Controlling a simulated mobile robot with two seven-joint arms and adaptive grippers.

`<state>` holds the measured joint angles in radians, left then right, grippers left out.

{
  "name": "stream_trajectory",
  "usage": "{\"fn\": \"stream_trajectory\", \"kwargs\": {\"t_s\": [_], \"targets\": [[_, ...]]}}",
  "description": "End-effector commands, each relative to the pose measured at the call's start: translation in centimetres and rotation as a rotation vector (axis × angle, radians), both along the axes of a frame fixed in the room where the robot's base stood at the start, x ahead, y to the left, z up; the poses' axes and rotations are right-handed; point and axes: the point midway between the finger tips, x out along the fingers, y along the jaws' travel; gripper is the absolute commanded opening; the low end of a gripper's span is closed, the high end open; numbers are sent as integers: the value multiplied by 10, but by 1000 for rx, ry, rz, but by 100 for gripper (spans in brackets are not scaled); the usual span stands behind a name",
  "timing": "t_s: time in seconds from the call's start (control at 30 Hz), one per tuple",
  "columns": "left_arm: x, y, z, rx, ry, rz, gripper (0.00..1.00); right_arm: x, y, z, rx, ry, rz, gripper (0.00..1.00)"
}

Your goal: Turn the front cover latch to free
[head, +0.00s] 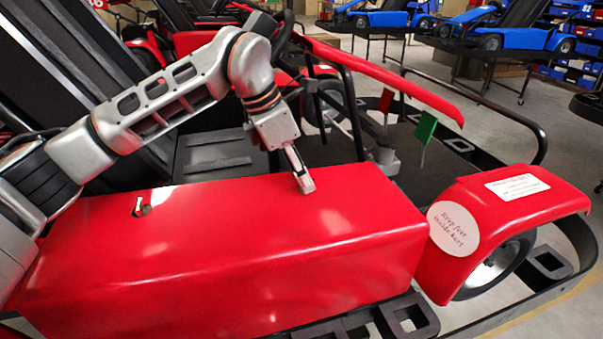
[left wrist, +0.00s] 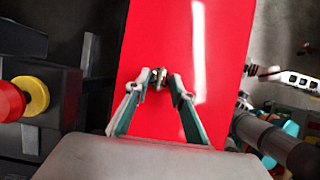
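The red side cover (head: 230,245) of the kart fills the lower part of the head view. A small metal latch (head: 142,207) with a pale tab sits on its left part. My left gripper (head: 305,186) points down at the cover's right part, well away from that latch. In the left wrist view a small brassy latch (left wrist: 158,78) on the red cover (left wrist: 155,35) lies between my left gripper's two spread fingertips (left wrist: 161,79). I cannot tell whether the fingers touch it. In the head view the gripper hides this latch. My right gripper is not in view.
A red fender (head: 510,215) with a round paper label (head: 453,228) stands right of the cover. A small green flag (head: 425,128) rises behind it. A red knob with a yellow ring (left wrist: 30,97) lies left in the left wrist view. Blue karts stand far back.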

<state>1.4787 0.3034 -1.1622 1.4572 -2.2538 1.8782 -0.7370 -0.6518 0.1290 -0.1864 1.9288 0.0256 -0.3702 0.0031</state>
Motion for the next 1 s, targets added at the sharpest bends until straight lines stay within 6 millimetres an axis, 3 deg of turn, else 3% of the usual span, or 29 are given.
{"fn": "stream_trajectory", "kwargs": {"t_s": [0.07, 0.17, 0.67, 1.0], "targets": [[0, 0, 0, 0, 0, 0, 24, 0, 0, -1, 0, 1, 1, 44], [0, 0, 0, 0, 0, 0, 0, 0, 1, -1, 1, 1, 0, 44], [-1, 0, -1, 1, -1, 58, 0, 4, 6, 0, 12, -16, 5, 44], [-2, -1, -3, 2, -4, 307, 0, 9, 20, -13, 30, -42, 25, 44]]}}
